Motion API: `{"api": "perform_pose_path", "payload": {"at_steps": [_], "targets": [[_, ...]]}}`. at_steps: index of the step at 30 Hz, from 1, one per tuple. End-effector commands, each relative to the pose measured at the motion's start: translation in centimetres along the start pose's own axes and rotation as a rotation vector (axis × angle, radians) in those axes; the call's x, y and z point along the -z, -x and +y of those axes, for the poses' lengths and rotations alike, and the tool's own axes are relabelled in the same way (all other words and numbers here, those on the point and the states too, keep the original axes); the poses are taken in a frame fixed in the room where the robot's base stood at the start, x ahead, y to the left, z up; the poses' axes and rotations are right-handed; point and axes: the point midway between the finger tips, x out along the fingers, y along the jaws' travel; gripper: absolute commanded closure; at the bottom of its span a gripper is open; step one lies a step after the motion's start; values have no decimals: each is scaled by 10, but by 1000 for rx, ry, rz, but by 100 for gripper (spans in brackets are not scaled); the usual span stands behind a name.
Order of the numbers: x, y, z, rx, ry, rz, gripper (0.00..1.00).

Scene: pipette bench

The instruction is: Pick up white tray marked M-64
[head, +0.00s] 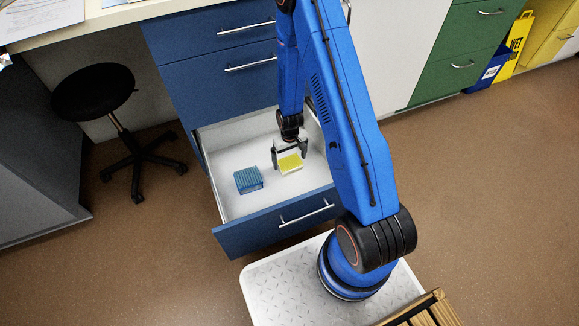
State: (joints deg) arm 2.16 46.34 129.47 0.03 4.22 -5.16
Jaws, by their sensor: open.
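A small white tray with a yellow top (290,163) lies in the open bottom drawer (232,204). No marking can be read on it at this size. My gripper (289,158) reaches down into the drawer, with its dark fingers spread at the tray's far side and left. I cannot tell whether the fingers touch the tray. A blue rack-like box (248,180) sits in the same drawer, to the left of the tray and apart from it.
The drawer front (280,221) and its side walls surround the gripper. Blue cabinet drawers (215,75) rise behind. A black stool (95,95) stands at the left. A yellow wet-floor sign (516,42) stands at the upper right. The drawer floor left of the tray is partly bare.

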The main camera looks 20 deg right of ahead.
Motion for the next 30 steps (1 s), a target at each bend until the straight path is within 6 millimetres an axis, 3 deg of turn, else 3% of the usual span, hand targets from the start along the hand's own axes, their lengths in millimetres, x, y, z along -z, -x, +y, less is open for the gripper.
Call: {"api": "perform_pose_path", "payload": {"at_steps": [4, 13, 18, 30], "targets": [[0, -11, 0, 0, 0, 0, 0], [0, -13, 0, 0, 1, 1, 0], [0, -13, 0, 0, 1, 1, 37], [1, -7, 0, 0, 1, 2, 38]]}}
